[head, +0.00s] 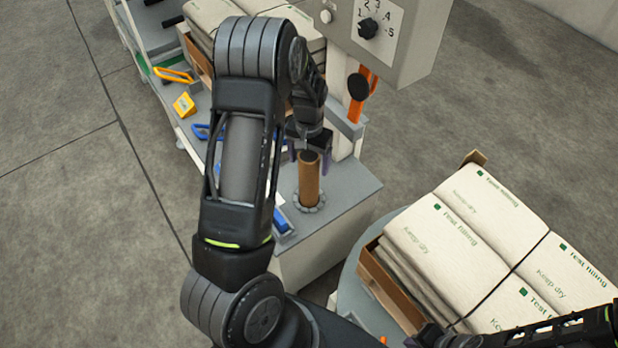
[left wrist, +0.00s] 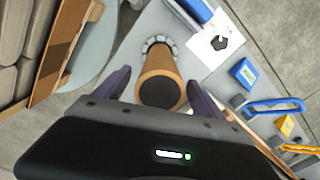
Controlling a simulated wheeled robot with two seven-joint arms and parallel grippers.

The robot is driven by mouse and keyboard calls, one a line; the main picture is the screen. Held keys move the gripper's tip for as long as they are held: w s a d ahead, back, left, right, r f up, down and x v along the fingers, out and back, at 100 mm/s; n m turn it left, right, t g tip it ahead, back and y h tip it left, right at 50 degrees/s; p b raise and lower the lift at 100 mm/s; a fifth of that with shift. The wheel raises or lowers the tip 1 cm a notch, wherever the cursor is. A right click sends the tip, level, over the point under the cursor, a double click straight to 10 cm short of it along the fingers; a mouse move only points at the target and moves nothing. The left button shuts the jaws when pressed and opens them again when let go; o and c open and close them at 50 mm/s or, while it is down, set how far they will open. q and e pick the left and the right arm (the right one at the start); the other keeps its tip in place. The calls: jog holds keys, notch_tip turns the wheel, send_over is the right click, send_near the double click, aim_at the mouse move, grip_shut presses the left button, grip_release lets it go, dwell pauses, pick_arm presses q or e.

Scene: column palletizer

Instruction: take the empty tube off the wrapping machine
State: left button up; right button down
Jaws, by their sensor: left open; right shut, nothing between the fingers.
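The empty tube (head: 309,180) is a brown cardboard core standing upright on the wrapping machine (head: 345,190), on a round grey toothed seat (head: 309,204). In the left wrist view the tube (left wrist: 160,82) shows its dark open end towards the camera, with the seat (left wrist: 158,44) behind it. My left gripper (head: 310,155) is open at the tube's top, its fingers on either side of it. In the left wrist view the left gripper (left wrist: 161,92) has one finger on each side of the tube. Whether they touch it is unclear. My right gripper (head: 425,338) is only partly visible at the bottom edge.
Stacked sacks (head: 455,245) on a wooden pallet stand on a round turntable (head: 345,285) at the right. A grey control box (head: 385,35) with a dial hangs above the machine. A cart with sacks (head: 225,12), blue and yellow tools (head: 184,105) is behind my left arm.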

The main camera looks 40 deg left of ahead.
pick_arm(q)
notch_tip(320, 180, down, 3)
jog(key=shift+f, duration=0.15)
jog(key=shift+c, duration=0.6)
grip_shut()
dwell(0.7)
